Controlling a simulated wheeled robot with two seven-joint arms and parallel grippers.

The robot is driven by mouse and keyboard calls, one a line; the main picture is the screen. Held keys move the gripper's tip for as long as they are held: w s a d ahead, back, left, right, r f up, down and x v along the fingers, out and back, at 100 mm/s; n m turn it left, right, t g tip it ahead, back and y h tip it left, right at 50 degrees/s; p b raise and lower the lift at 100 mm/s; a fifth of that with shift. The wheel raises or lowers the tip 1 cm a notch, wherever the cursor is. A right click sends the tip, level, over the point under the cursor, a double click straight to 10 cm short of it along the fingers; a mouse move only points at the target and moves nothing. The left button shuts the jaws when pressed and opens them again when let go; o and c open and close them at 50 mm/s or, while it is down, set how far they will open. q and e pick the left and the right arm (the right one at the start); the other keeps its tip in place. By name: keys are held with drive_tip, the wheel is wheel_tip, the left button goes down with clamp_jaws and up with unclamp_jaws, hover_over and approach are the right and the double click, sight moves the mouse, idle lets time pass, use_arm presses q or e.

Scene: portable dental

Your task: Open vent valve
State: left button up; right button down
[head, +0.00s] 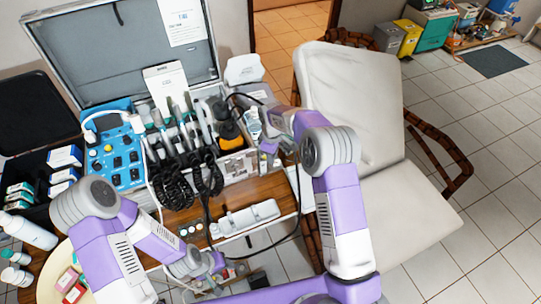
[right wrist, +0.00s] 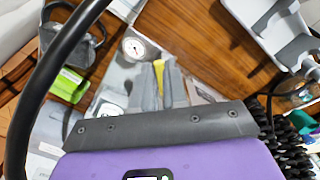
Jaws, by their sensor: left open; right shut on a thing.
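My right gripper (head: 270,152) is at the right end of the open case's equipment panel. In the right wrist view its two grey fingers (right wrist: 160,88) are shut on a narrow yellow piece, which looks like the vent valve (right wrist: 168,68). A round pressure gauge (right wrist: 134,47) sits just left of the fingers. The fingers hide most of the valve, and I cannot tell how far it is turned. My left gripper (head: 212,264) is open and empty, low in front of the table's front edge.
The open grey case (head: 125,52) holds a blue control unit (head: 122,160), handpieces and coiled black hoses. A white holder (head: 245,218) lies on the wooden table. A black hose (right wrist: 40,90) crosses close to the right wrist camera. A pale dental chair (head: 355,105) stands right of the table.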

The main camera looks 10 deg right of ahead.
drive_tip(key=shift+w+d+n+p, duration=0.1)
drive_tip(key=shift+w+n+p, duration=0.25)
drive_tip(key=shift+n, duration=0.8)
drive_tip(key=shift+w+d+n+p, duration=0.2)
drive_tip(key=shift+w+n, duration=0.25)
drive_tip(key=shift+n, duration=0.75)
drive_tip(key=shift+w+d+n+p, duration=0.1)
drive_tip(key=shift+w+n+p, duration=0.25)
drive_tip(key=shift+n, duration=0.8)
drive_tip(key=c, duration=1.1)
unclamp_jaws()
drive_tip(key=shift+c, duration=0.2)
drive_tip(key=shift+r, duration=0.1)
wheel_tip(320, 180, up, 7)
drive_tip(key=shift+r+p, duration=0.2)
drive_tip(key=shift+p, duration=0.2)
drive_tip(key=shift+f, duration=0.1)
